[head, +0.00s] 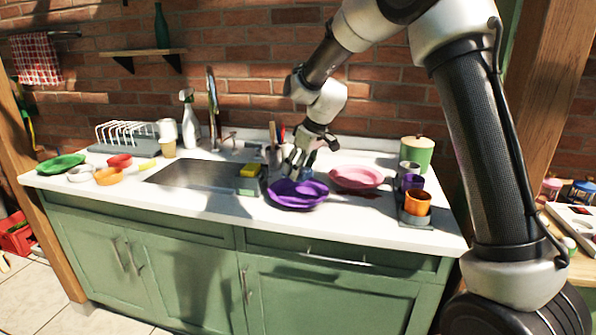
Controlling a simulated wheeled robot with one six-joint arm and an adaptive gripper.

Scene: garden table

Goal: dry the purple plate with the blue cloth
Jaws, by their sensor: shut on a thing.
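The purple plate (298,196) lies on the white counter, right of the sink and near the front edge. My gripper (294,170) is over the back part of the plate, pointing down. It is shut on the blue cloth (307,173), of which only a small blue patch shows at the fingers. The rest of the cloth is hidden or too small to make out. I cannot tell whether the cloth touches the plate.
A pink plate (357,178) lies close on the right. An orange cup (417,203), a purple cup (411,181) and a green canister (417,154) stand further right. The sink (203,176), with a yellow sponge (249,170) at its edge, is on the left.

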